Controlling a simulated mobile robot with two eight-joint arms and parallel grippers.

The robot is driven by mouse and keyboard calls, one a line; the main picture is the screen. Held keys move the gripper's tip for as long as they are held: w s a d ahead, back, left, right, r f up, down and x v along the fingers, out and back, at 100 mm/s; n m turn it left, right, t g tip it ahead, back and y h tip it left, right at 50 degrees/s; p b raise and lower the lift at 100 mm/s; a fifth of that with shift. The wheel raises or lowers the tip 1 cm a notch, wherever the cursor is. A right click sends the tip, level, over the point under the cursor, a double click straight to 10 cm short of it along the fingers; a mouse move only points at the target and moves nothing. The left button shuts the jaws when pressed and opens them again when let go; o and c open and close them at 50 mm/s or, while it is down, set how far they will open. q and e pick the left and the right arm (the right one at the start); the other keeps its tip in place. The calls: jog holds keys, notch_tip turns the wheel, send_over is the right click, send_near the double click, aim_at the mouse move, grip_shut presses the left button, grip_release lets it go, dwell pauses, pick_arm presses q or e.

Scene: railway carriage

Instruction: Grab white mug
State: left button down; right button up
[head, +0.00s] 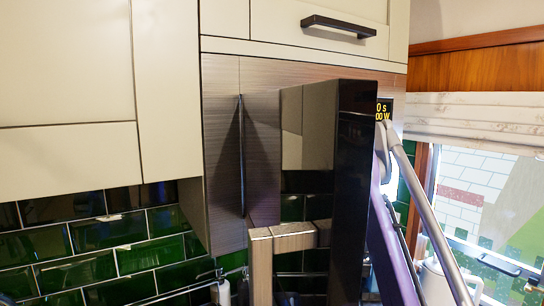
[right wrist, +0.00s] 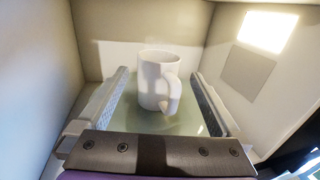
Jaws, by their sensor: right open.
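The white mug (right wrist: 152,75) stands upright on a pale glass plate (right wrist: 130,120) inside a light-walled compartment in the right wrist view. Its handle is on its right side, facing my wrist. My right gripper (right wrist: 158,84) is open, with one finger on each side of the mug and a gap on both sides. In the head view the mug and the right gripper's fingers are hidden behind the open dark microwave door (head: 353,190). My left gripper is not in view.
The microwave's lit display (head: 383,110) shows just right of the door's edge. A cabinet with a dark handle (head: 338,26) is above. Compartment walls stand close on both sides of my right gripper. A white kettle (head: 447,283) is at the lower right by the window.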

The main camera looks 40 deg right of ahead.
jog(key=x, duration=0.5)
jog(key=p+x, duration=0.1)
jog(key=x, duration=0.1)
jog(key=shift+w+f, duration=0.2)
jog(key=shift+f, duration=0.2)
jog(key=shift+w+d+f, duration=0.1)
jog(key=shift+w+f, duration=0.05)
jog(key=shift+w, duration=0.25)
jog(key=shift+s, duration=0.15)
jog(key=shift+c, duration=0.3)
jog(key=shift+s, duration=0.1)
jog(key=shift+c, duration=1.1)
grip_shut()
